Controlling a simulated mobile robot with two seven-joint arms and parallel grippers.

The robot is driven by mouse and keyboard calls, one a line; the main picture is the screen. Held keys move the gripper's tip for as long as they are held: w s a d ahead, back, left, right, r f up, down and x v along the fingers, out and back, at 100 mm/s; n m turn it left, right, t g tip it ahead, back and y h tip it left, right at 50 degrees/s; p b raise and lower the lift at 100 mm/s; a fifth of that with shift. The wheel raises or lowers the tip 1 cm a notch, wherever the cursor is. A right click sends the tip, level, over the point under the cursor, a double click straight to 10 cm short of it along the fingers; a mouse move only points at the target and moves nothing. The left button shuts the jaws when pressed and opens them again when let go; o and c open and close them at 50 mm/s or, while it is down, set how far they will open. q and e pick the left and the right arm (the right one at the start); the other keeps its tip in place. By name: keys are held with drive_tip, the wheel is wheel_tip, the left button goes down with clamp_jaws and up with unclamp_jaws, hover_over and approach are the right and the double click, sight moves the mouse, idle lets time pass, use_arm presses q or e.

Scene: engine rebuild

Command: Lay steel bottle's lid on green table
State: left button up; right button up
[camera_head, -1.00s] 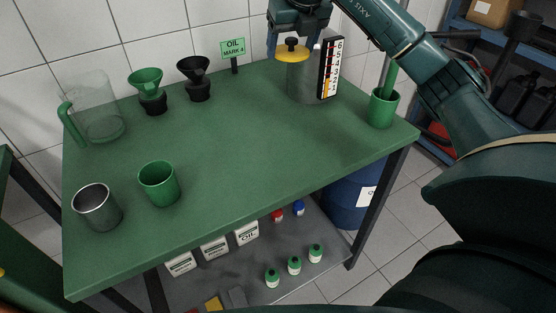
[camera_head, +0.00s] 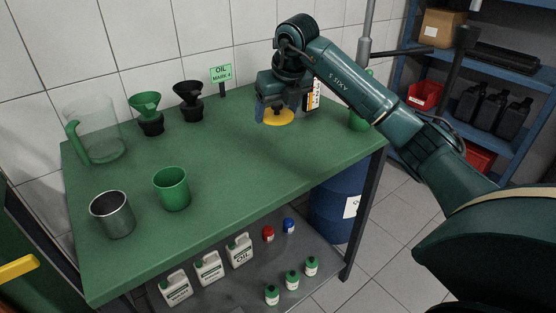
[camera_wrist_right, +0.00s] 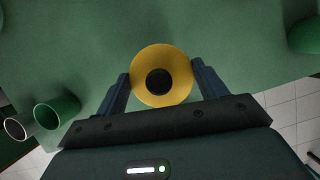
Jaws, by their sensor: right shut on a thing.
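The steel bottle's lid is a yellow disc (camera_head: 279,118) with a black knob. My right gripper (camera_head: 277,109) is shut on it and holds it level over the green table (camera_head: 235,165), in front of where the bottle stood. I cannot tell whether it touches the table. In the right wrist view the lid (camera_wrist_right: 144,90) sits between the two fingers, its knob in the middle. The steel bottle is mostly hidden behind my right gripper; its scale strip (camera_head: 313,96) shows at the right. My left gripper is not in view.
A clear jug (camera_head: 100,135), green funnel (camera_head: 146,104) and black funnel (camera_head: 188,92) stand at the back left. A steel cup (camera_head: 113,216) and green cup (camera_head: 172,190) stand at the front left. A green holder (camera_head: 358,121) is at the right. The table's middle is clear.

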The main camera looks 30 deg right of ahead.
sight(285, 121)
wheel_tip(285, 121, down, 10)
drive_tip(key=shift+r, duration=0.1)
idle(0.4)
drive_tip(key=shift+f, duration=0.25)
drive_tip(key=o, duration=1)
drive_tip(key=shift+c, duration=0.2)
drive_tip(key=shift+s+r, duration=0.15)
drive_tip(key=shift+r, duration=0.45)
drive_tip(key=v, duration=1.1)
drive_tip(key=shift+r, duration=0.1)
